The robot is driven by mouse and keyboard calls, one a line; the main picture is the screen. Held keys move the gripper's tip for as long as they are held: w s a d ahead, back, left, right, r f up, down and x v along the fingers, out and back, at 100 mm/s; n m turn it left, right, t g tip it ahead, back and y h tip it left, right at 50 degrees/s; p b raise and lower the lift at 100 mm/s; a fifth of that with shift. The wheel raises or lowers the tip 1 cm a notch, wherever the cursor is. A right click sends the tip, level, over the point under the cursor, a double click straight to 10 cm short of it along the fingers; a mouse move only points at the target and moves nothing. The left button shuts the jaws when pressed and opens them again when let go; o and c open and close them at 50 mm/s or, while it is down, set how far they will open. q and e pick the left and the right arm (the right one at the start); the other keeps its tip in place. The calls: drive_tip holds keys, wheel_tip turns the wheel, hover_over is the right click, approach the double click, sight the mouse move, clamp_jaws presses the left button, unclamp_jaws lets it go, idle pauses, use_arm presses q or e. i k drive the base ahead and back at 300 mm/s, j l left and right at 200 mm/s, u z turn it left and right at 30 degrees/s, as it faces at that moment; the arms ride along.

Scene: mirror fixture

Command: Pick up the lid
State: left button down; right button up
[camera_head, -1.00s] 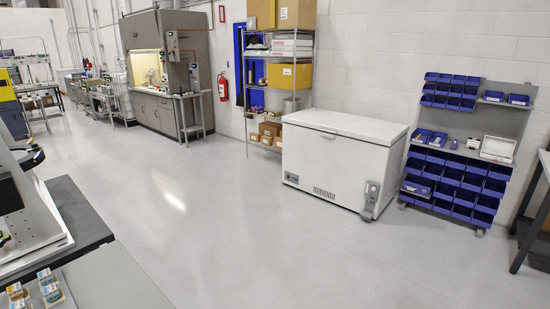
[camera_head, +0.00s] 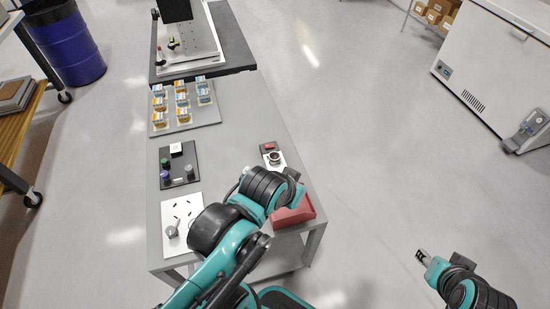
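I cannot tell for sure which item is the lid. A small round item with a dark rim (camera_head: 274,158) sits on a small plate at the right edge of the grey bench (camera_head: 231,132), with a red block (camera_head: 269,146) just behind it. My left arm reaches over the front of the bench, and its end is just in front of the round item, beside a red bin (camera_head: 306,207). The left fingers are hidden by the arm. My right gripper (camera_head: 422,255) is over the floor to the right, away from the bench and apparently empty; its finger gap is too small to judge.
A white plate (camera_head: 182,222) with small parts, a dark plate with knobs (camera_head: 179,165) and a tray of small boxes (camera_head: 185,112) are on the bench. A fixture (camera_head: 189,35) stands behind. A blue drum (camera_head: 64,42) is left, a white freezer (camera_head: 496,73) right. Floor between is clear.

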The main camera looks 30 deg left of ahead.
sight(274, 158)
drive_tip(key=u, duration=1.45)
